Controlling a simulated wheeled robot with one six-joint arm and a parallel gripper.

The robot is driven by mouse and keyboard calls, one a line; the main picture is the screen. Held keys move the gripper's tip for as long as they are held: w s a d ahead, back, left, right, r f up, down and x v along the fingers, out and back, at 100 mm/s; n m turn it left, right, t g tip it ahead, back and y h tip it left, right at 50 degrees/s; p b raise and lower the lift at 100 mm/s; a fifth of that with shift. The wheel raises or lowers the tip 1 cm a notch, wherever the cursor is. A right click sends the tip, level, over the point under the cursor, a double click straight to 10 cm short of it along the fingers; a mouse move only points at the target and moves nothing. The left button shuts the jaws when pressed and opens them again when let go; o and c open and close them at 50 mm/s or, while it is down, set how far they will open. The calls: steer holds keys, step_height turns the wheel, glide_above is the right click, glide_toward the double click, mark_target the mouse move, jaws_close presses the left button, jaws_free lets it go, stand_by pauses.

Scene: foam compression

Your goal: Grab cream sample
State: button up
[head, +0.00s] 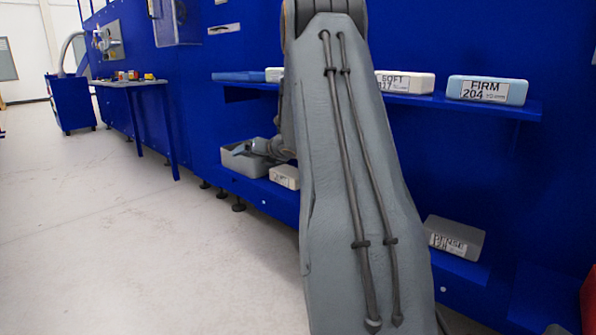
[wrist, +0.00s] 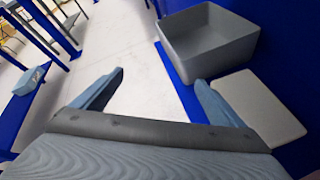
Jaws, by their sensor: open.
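A pale off-white block (head: 284,177) with a label lies on the lower blue shelf, partly hidden by my arm. A pale block (wrist: 258,105), apparently the same one, lies right of my gripper's right finger in the wrist view. Another cream block marked SOFT (head: 405,82) sits on the upper shelf, partly behind my arm. I cannot tell from the pictures which one is the cream sample. My gripper (wrist: 157,78) is open with nothing between its fingers.
An open, empty grey bin (wrist: 207,40) stands beside the pale block. A light blue FIRM block (head: 487,90) is on the upper shelf (head: 520,108); a grey DENSE block (head: 455,238) is below. A blue block (wrist: 30,80) shows left. The floor (head: 130,220) at left is clear.

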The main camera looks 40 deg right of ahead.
mark_target(290, 177)
steer(key=s+d+f+n, duration=0.2)
steer(key=d, duration=0.2)
steer(key=s+d+f+n, duration=0.2)
steer(key=s+d, duration=0.1)
steer(key=d, duration=0.2)
steer(key=s+d+f+n+y, duration=0.1)
steer(key=s+d+f+n, duration=0.1)
steer(key=d, duration=0.3)
steer(key=shift+s+d+t, duration=0.25)
steer(key=shift+s+t, duration=0.05)
steer(key=shift+s, duration=0.1)
steer(key=shift+w, duration=0.1)
